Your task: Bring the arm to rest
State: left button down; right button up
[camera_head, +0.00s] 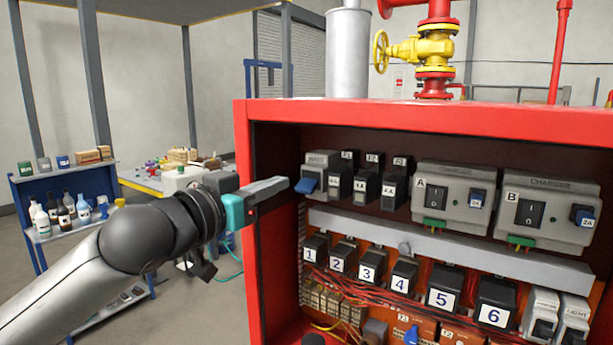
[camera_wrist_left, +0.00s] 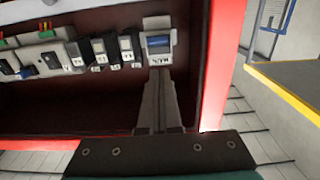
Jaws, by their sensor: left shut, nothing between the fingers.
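My left arm comes in from the left in the head view. My left gripper (camera_head: 284,184) is shut and empty. Its fingertips are just inside the left edge of the red cabinet (camera_head: 420,117), close to the blue switch (camera_head: 307,185) on the grey breaker at the upper left of the panel. In the left wrist view the shut fingers (camera_wrist_left: 160,85) point at the breaker with the blue switch (camera_wrist_left: 159,42); I cannot tell whether they touch it. My right gripper is not in view.
The cabinet holds chargers A (camera_head: 445,192) and B (camera_head: 542,212), and numbered black relays (camera_head: 404,275) below. A blue shelf (camera_head: 77,233) with bottles and a cluttered workbench (camera_head: 150,178) stand at the left. Bare floor lies between them and the cabinet.

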pick_arm(q)
jog(key=shift+s+a, duration=0.3)
jog(key=shift+s, duration=0.25)
